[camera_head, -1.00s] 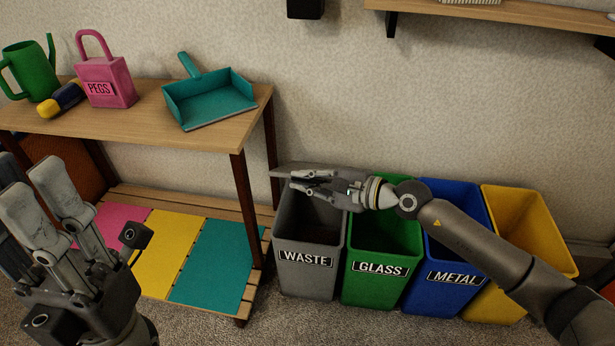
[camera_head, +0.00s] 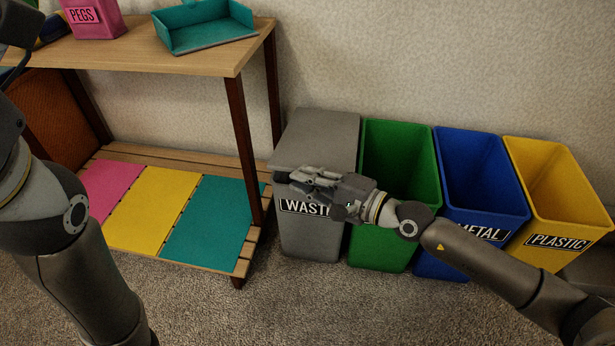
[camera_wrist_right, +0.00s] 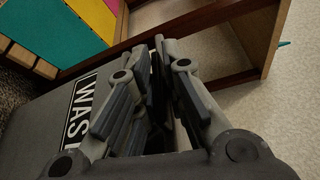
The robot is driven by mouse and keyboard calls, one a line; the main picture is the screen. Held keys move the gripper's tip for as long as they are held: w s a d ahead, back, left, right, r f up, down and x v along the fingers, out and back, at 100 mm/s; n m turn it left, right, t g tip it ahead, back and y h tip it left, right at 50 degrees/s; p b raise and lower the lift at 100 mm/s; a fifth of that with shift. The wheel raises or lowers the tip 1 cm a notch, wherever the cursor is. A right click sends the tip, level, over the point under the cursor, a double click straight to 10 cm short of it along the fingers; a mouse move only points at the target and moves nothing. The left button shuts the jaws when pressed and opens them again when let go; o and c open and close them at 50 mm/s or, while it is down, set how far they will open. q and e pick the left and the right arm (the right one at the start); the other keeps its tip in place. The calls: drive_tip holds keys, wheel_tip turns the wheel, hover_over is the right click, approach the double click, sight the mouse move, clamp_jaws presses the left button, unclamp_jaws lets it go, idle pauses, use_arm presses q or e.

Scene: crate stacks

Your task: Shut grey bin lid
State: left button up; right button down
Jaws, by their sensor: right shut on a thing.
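The grey bin (camera_head: 310,240) with a WASTE label stands at the left end of the bin row. Its grey lid (camera_head: 318,138) lies flat over the opening and looks down. My right gripper (camera_head: 292,182) is at the lid's front edge, just above the label, shut on that edge; the fingers hide part of the contact. In the right wrist view the gripper's fingers (camera_wrist_right: 163,50) are close together, with the bin's labelled front (camera_wrist_right: 38,125) to the left. My left arm shows at the left of the head view, but its gripper fingers do not.
A green bin (camera_head: 375,240), a blue bin (camera_head: 440,262) and a yellow bin (camera_head: 590,228) stand open to the right. A wooden shelf unit (camera_head: 240,150) with coloured mats stands close on the left. Carpet in front is clear.

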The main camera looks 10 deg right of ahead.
drive_tip(key=shift+s+f, duration=0.1)
drive_tip(key=shift+f, duration=0.65)
drive_tip(key=c, duration=1.6)
unclamp_jaws()
drive_tip(key=shift+r, duration=0.1)
drive_tip(key=v, duration=1.2)
